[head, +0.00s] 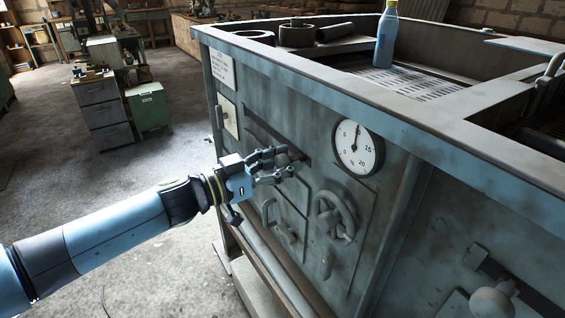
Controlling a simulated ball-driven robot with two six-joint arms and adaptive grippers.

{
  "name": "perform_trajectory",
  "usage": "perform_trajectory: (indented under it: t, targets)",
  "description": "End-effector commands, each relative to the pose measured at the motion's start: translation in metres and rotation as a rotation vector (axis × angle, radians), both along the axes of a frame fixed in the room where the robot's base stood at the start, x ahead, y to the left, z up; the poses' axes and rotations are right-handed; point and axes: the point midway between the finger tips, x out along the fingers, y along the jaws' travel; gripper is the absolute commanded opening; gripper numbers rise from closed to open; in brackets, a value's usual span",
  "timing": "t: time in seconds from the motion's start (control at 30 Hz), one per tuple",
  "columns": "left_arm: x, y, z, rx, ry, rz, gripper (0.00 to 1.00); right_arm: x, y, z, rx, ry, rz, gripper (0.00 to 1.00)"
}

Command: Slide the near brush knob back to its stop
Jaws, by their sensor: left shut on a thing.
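A dark slot (258,128) runs slantwise across the side of the grey machine (300,95). My left gripper (283,164) is at the right end of this slot, its fingers shut on a small knob (295,153) there. The fingers hide most of the knob, which I take to be the near brush knob. My left arm reaches in from the left edge of the picture. My right gripper does not show.
A round dial gauge (357,148) sits right of the slot. A handwheel (334,215) and a latch handle (279,222) stick out below the gripper. A blue bottle (386,36) stands on top of the machine. Open floor (90,215) lies to the left.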

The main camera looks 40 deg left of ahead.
Motion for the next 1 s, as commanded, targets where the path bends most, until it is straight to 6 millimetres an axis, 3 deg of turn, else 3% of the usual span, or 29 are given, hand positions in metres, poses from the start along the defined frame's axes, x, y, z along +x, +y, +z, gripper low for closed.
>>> perform_trajectory:
  t: [0.23, 0.37, 0.67, 1.0]
  targets:
    - [0.001, 0.003, 0.0, 0.001, 0.001, 0.0, 0.0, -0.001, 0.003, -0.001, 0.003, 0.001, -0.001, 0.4]
    - [0.007, 0.017, -0.001, 0.004, -0.001, 0.001, 0.0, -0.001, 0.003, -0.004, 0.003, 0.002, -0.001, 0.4]
    - [0.037, 0.09, -0.003, 0.007, -0.002, 0.002, 0.0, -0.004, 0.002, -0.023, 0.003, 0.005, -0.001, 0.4]
    - [0.074, 0.179, -0.006, 0.005, -0.001, 0.003, 0.0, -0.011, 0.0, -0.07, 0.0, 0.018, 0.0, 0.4]
